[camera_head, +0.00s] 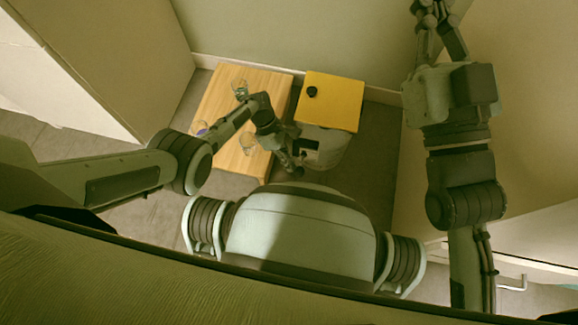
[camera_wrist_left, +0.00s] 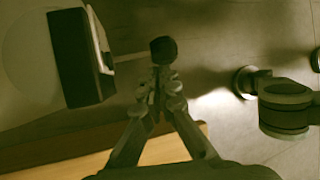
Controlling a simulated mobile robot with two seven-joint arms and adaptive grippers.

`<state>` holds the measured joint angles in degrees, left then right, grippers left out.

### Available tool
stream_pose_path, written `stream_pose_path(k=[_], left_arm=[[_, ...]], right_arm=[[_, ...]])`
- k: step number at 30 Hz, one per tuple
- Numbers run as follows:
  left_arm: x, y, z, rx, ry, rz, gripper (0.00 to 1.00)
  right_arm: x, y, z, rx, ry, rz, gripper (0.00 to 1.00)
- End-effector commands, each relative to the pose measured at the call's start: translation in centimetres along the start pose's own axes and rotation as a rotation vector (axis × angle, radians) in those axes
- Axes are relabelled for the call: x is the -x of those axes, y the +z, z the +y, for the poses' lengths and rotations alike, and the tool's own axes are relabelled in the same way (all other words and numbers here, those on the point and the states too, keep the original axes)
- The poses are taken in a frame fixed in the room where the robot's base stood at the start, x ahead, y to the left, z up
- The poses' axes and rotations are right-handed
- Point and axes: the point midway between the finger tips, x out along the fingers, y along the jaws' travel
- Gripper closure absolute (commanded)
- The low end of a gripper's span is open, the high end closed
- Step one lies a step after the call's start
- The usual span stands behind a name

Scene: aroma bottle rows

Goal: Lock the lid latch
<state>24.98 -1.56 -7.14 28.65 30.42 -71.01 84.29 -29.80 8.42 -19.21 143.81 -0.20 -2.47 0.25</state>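In the left wrist view, a dark latch block (camera_wrist_left: 80,58) carries a thin rod ending in a black ball knob (camera_wrist_left: 163,48). My left gripper (camera_head: 296,168) is low at the box's front left corner. In the left wrist view its fingertips (camera_wrist_left: 160,84) meet just below the knob, very close to it; I cannot tell whether they touch. Nothing shows between them. My right gripper (camera_head: 438,14) is raised at the top edge, partly cut off.
A wooden table (camera_head: 216,98) stands left of the box. It bears glass bottles, including one with green (camera_head: 240,88), one at the left edge (camera_head: 200,128) and one nearer me (camera_head: 248,143). Walls close in behind and right.

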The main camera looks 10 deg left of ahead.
Motion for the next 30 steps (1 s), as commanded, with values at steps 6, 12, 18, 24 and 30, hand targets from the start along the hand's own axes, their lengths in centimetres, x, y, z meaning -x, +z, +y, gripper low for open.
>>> stream_pose_path(k=[6,12,18,24,30], left_arm=[[0.06,0.62,0.15,0.004,-0.011,-0.009,1.0],[0.1,0.67,0.13,0.01,-0.024,-0.009,1.0],[0.14,0.71,0.13,0.015,-0.035,-0.009,1.0],[0.23,0.77,0.18,0.021,-0.046,-0.01,1.0],[0.22,0.78,0.1,0.024,-0.053,-0.01,1.0]], right_arm=[[-0.02,-0.11,0.01,-0.001,0.001,0.007,1.0],[-0.02,-0.21,0.01,0.0,0.0,0.013,1.0],[-0.03,-0.35,0.03,0.001,0.0,0.021,1.0],[-0.03,-0.39,0.04,0.002,0.0,0.025,1.0],[-0.01,-0.35,0.03,0.005,-0.003,0.026,1.0]])
